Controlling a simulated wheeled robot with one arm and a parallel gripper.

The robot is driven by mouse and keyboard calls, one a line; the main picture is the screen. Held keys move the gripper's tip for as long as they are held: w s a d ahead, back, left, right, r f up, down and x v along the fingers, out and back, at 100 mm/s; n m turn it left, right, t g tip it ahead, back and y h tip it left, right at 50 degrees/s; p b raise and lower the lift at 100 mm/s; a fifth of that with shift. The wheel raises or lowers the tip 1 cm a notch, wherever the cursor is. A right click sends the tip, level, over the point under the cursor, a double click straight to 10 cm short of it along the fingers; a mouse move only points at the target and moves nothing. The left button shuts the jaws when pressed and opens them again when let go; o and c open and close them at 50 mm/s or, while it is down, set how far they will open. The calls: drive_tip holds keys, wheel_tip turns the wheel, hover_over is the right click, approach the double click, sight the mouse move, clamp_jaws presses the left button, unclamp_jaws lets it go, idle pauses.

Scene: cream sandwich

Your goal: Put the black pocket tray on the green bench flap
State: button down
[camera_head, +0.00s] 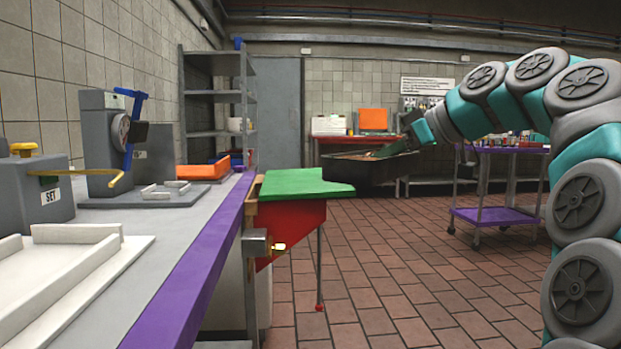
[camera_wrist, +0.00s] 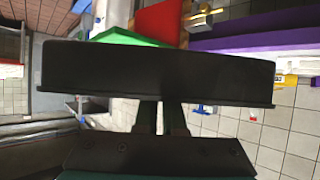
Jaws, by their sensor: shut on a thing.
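The black pocket tray (camera_head: 370,168) is held in the air by my gripper (camera_head: 416,134) in the head view, to the right of the green bench flap and above its level. Some contents seem to show at its top, too small to name. In the wrist view the tray (camera_wrist: 155,75) fills the middle, and my gripper (camera_wrist: 160,118) is shut on its near side. The green bench flap (camera_head: 300,183) sticks out from the bench over a red support, and its visible top is bare. Part of the flap (camera_wrist: 130,38) shows behind the tray in the wrist view.
The grey bench (camera_head: 165,220) with a purple edge runs along the left, carrying an orange tray (camera_head: 203,170), fixtures and a white tray (camera_head: 70,255). A purple cart (camera_head: 495,212) stands at the right. A red table (camera_head: 373,138) is at the back. The tiled floor between is clear.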

drive_tip(key=p, duration=0.5)
hover_over(343, 188)
drive_tip(key=shift+d+f, duration=0.1)
drive_tip(key=shift+f, duration=0.45)
drive_tip(key=shift+w+f, duration=0.15)
drive_tip(key=shift+f, duration=0.1)
drive_tip(key=shift+f+b, duration=1.2)
drive_tip(key=shift+f, duration=0.5)
drive_tip(key=shift+f, duration=0.15)
drive_tip(key=c, duration=1)
unclamp_jaws()
